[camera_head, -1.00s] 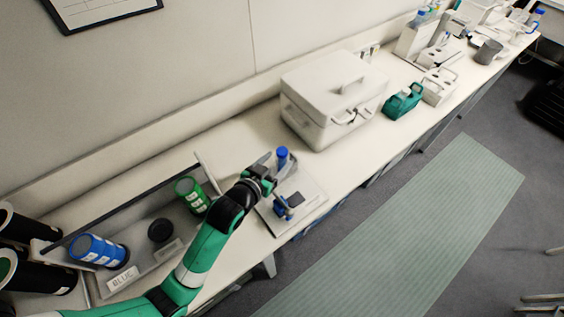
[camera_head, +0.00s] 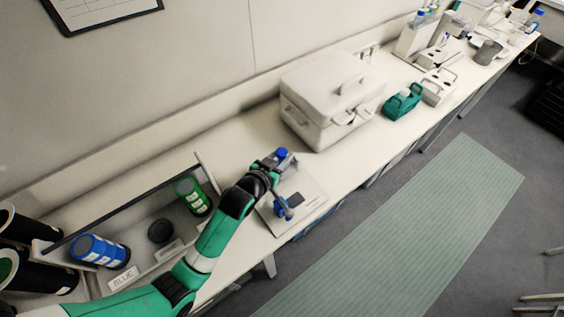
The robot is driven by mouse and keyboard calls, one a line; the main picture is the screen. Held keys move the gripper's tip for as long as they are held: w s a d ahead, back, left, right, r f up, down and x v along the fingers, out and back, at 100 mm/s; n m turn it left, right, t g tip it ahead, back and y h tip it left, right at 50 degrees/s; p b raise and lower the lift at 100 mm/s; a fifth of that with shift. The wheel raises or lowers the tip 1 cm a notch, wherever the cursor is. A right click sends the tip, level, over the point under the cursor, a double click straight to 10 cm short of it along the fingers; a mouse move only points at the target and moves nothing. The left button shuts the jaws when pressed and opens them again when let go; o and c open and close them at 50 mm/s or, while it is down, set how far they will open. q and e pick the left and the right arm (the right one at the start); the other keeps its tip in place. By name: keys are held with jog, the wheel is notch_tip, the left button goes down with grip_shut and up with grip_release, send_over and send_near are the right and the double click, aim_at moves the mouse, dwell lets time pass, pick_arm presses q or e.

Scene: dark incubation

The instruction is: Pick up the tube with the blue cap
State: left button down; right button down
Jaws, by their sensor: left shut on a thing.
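The tube's blue cap (camera_head: 281,153) shows above the fingers of my left gripper (camera_head: 279,162). The gripper is shut on the tube just under the cap, over the back of a pale flat device (camera_head: 310,196) on the bench. The tube's body is hidden by the gripper, so I cannot tell whether it still touches anything below. A second small blue item (camera_head: 283,209) is at the front left of the device. My right gripper is not in view.
A white lidded box (camera_head: 325,108) stands just behind and right. A teal tape dispenser (camera_head: 402,103) and white racks are further right. A tray with a BLUE label (camera_head: 124,278), a blue roll (camera_head: 99,251) and a green roll (camera_head: 193,195) are at left.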

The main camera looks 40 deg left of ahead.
aim_at(282, 151)
pick_arm(q)
notch_tip(282, 151, up, 5)
notch_tip(282, 151, up, 5)
jog(key=p, duration=0.4)
jog(key=shift+p, duration=0.3)
